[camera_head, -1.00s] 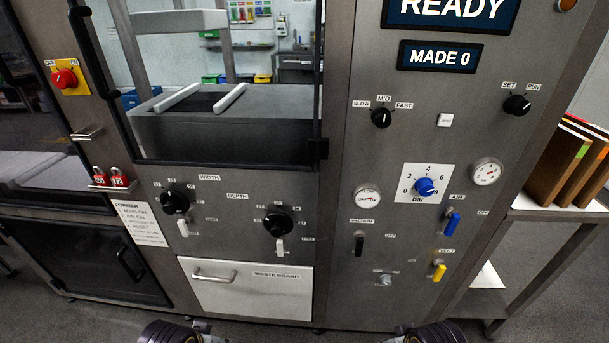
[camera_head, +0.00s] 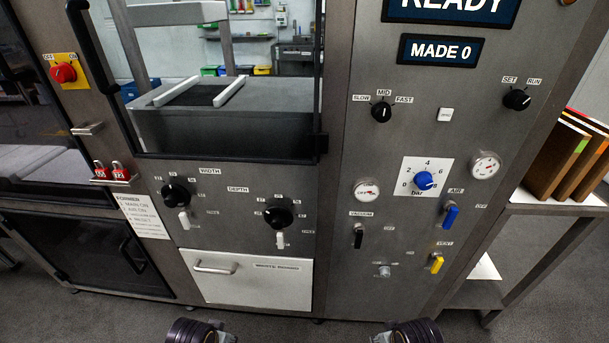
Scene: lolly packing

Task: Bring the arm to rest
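Parts of my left arm and gripper (camera_head: 201,332) show at the bottom edge, left of centre. Parts of my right arm and gripper (camera_head: 408,332) show at the bottom edge, right of centre. The fingers of both lie too low or are too cut off to tell whether they are open or shut. Both stand apart from each other, in front of the grey machine (camera_head: 340,190). I see nothing held in either.
The machine front carries a white waste board drawer (camera_head: 255,281), black knobs, a blue lever (camera_head: 450,216) and a yellow lever (camera_head: 437,263). A display (camera_head: 440,50) reads MADE 0. A side shelf (camera_head: 560,203) holds upright brown boards (camera_head: 560,160). Grey floor lies below.

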